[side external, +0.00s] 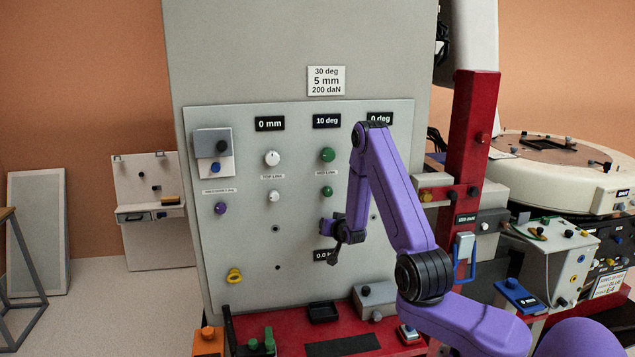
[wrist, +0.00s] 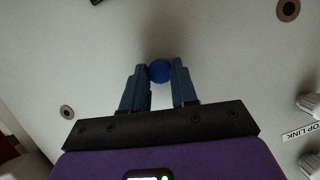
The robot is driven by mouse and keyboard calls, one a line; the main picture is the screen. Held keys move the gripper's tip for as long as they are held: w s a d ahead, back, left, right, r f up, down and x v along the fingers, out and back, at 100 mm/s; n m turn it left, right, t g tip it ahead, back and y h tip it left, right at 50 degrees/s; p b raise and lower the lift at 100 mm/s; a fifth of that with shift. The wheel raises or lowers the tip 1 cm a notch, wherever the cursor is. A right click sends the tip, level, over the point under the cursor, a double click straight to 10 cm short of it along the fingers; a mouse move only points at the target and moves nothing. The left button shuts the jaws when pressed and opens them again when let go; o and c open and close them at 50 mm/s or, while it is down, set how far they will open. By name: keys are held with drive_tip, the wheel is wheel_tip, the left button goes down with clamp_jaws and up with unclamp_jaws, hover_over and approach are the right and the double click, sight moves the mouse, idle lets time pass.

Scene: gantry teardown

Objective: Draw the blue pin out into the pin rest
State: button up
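In the wrist view, the round blue head of the blue pin (wrist: 159,71) lies between the tips of my gripper (wrist: 159,76). Both fingertips appear against its sides, so the gripper looks shut on it. The pin's shaft is hidden behind the head, and I cannot tell how deep it sits. In the side view, my gripper (side external: 336,246) is in front of the lower part of the grey panel (side external: 240,255), and the pin cannot be made out there. A black open tray (side external: 323,312) lies on the red bench below; I cannot tell whether it is the pin rest.
The panel carries white knobs (side external: 272,158), green knobs (side external: 327,155) and a purple knob (side external: 221,208). A grey box (side external: 375,299) stands on the red bench (side external: 283,325). A red column (side external: 471,130) rises right of the panel.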

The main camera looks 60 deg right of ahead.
clamp_jaws()
drive_tip(key=s+a, duration=0.5)
drive_tip(key=shift+s+a, duration=0.4)
idle(0.5)
drive_tip(key=shift+w, duration=0.1)
drive_tip(key=w+a+f, duration=1)
drive_tip(key=a+f, duration=0.2)
drive_tip(key=f, duration=0.3)
drive_tip(key=shift+a, duration=0.3)
drive_tip(key=shift+w+d, duration=1.9)
drive_tip(key=shift+d, duration=0.1)
drive_tip(key=shift+w+d, duration=0.65)
drive_tip(key=shift+w, duration=0.05)
